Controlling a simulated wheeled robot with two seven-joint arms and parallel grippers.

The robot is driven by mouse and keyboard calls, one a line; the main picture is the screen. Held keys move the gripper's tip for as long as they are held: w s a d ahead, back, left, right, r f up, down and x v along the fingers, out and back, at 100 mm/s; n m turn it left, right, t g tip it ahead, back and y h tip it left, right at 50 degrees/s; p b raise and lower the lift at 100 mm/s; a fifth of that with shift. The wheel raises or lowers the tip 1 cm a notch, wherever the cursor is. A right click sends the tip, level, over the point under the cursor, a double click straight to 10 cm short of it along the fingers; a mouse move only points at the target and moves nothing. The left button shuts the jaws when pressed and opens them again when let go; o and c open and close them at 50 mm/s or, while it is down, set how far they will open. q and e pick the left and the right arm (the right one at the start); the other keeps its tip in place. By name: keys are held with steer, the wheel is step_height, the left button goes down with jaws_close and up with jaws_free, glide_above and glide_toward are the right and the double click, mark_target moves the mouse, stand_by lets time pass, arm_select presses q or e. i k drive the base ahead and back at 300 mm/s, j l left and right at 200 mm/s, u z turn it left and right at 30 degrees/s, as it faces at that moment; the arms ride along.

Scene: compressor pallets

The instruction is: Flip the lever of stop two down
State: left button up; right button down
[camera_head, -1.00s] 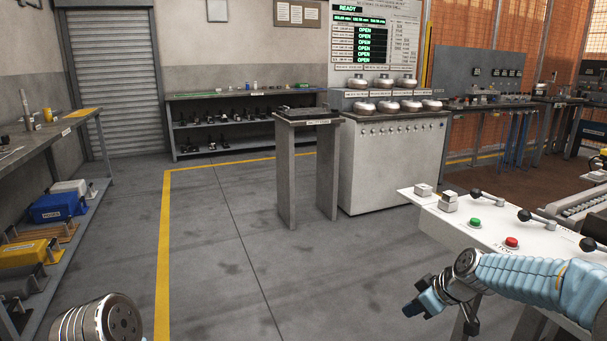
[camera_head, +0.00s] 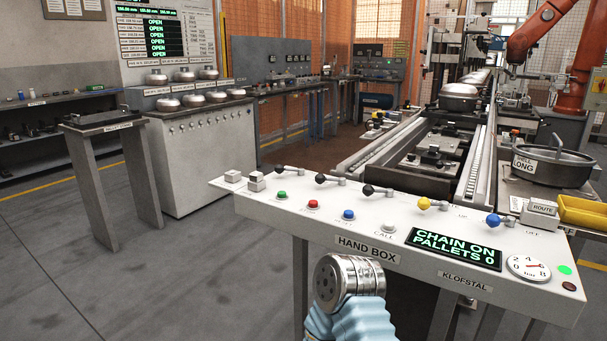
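The hand box (camera_head: 392,223) is a white sloped panel in front of me. Along its back edge stand levers: a first black-knobbed lever (camera_head: 280,170), a second (camera_head: 320,179), a third (camera_head: 368,190), a yellow-knobbed lever (camera_head: 423,204) and a blue-knobbed lever (camera_head: 493,221). The black knobs all point left. The lever labels are too small to read, so I cannot tell which belongs to stop two. A metal joint with a light blue sleeve, part of my arm, shows below the panel's front edge, apart from the levers. No gripper fingers show.
The panel also carries green (camera_head: 282,195), red (camera_head: 313,204) and blue (camera_head: 348,215) buttons, a display (camera_head: 455,249) reading "CHAIN ON, PALLETS 0" and a gauge (camera_head: 528,267). A conveyor (camera_head: 377,155) runs behind it. Open floor lies to the left.

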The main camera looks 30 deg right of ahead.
mark_target(320, 178)
steer(key=z, duration=1.15)
steer(key=i+j+z, duration=0.25)
steer(key=j, duration=0.2)
steer(key=i+j+z, duration=0.1)
steer(key=j+z, duration=0.15)
steer(key=j, duration=0.2)
steer(key=i+j+z, duration=0.25)
steer(key=j, duration=0.2)
steer(key=j+z, duration=0.25)
steer(key=j, duration=0.25)
steer(key=i+j+z, duration=0.1)
steer(key=j+z, duration=0.25)
steer(key=j, duration=0.3)
steer(key=j+z, duration=0.35)
steer(key=j, duration=0.3)
steer(key=i+j+z, duration=0.25)
steer(key=j, duration=0.3)
